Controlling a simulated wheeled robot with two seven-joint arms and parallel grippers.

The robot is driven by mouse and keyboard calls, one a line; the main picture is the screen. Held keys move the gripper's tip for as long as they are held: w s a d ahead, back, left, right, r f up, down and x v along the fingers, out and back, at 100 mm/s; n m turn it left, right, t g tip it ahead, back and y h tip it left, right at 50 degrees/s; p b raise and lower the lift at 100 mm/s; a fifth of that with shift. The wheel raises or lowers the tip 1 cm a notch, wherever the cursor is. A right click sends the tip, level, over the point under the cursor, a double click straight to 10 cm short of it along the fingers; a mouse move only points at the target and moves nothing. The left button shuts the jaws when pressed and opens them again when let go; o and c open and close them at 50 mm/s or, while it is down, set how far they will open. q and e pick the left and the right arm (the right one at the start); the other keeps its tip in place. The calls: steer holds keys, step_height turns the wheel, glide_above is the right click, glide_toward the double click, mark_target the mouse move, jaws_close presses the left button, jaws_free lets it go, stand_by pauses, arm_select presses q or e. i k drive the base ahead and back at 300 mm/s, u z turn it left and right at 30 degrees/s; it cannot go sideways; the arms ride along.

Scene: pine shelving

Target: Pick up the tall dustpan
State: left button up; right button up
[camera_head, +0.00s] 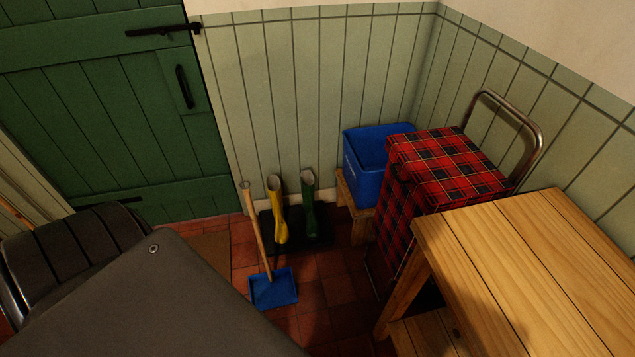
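The tall dustpan (273,288) stands on the red tiled floor near the middle of the view. Its blue pan rests on the tiles, and its long wooden handle (257,231) rises from it, tilted a little to the left. The top of the handle is in front of the green panelled wall. Neither of my grippers is in view. A large dark grey surface, which I cannot identify for sure, fills the lower left and comes close to the pan's left side.
Yellow (277,212) and green (309,205) boots stand on a dark tray just behind the dustpan. A blue crate (363,177) on a wooden stand, a tartan trolley (440,160) and a pine table (530,265) fill the right. A green door (110,110) is at the left.

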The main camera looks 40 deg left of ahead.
mark_target(269, 290)
steer(key=z, duration=1.95)
steer(key=k, duration=2)
steer(key=u, duration=1.2)
